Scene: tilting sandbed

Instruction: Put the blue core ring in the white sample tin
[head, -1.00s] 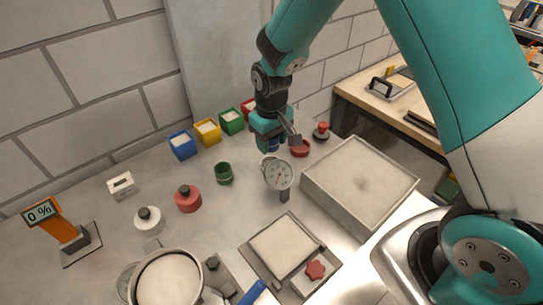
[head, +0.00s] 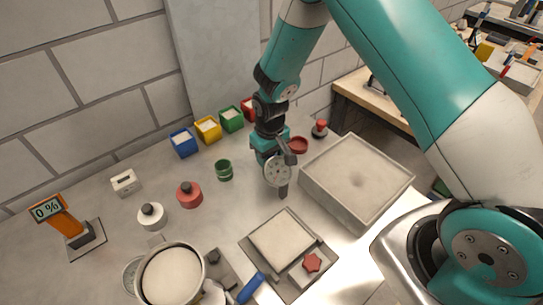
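I cannot make out the blue core ring in this view.
A green cup (head: 224,170) stands left of the gripper, and a red dish (head: 298,145) behind right. Blue (head: 183,143) and yellow (head: 208,130) bins line the back. A large sand tray (head: 335,190) stands right. Red (head: 189,195) and white (head: 152,216) knobbed pieces stand left.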

